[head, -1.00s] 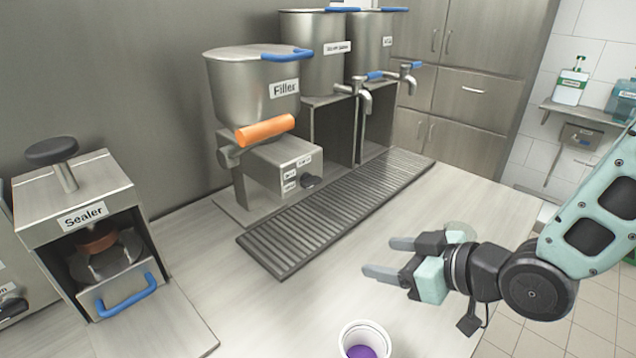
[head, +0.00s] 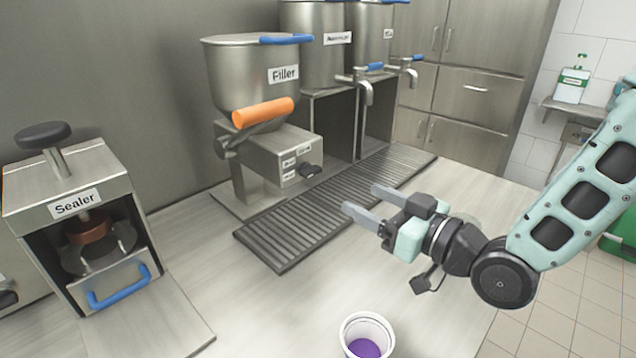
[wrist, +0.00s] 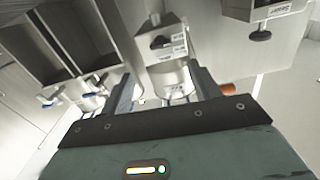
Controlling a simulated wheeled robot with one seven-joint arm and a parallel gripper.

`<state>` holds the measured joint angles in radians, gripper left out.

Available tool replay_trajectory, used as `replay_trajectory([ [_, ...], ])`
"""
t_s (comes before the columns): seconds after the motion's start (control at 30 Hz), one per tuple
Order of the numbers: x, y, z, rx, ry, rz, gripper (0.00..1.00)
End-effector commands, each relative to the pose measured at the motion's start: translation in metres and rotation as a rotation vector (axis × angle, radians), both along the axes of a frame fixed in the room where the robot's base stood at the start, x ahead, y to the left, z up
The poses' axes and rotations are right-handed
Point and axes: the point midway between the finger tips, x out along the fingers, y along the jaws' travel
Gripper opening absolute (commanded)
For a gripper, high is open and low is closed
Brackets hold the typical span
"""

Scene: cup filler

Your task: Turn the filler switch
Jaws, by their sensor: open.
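The filler (head: 258,80) is a steel hopper with an orange handle (head: 263,112), standing left of the middle in the head view. Its black switch knob (head: 310,171) sticks out of the front of the box under the hopper. The filler box also shows upside down in the wrist view (wrist: 163,58), with the dark knob (wrist: 160,41) near the top. My gripper (head: 364,201) is open and empty, to the right of the switch and apart from it. Its fingers point left toward the filler. In the wrist view the fingers (wrist: 165,82) are spread, with the filler between and beyond them.
A black slotted drip tray (head: 330,205) lies between the filler and my gripper. A white cup with purple contents (head: 366,335) stands on the counter in front. The sealer (head: 75,205) stands at left. Two tapped dispensers (head: 318,60) stand behind the filler.

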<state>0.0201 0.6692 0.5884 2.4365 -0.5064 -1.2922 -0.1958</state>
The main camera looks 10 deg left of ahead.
Motion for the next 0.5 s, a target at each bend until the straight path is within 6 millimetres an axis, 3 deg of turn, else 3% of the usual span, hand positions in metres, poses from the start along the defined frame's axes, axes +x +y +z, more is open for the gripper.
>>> replay_trajectory([
  [0.3, 0.036, 0.057, 0.004, 0.001, 0.002, 0.002, 0.62],
  [0.5, 0.056, 0.085, 0.003, 0.001, 0.001, 0.000, 0.62],
])
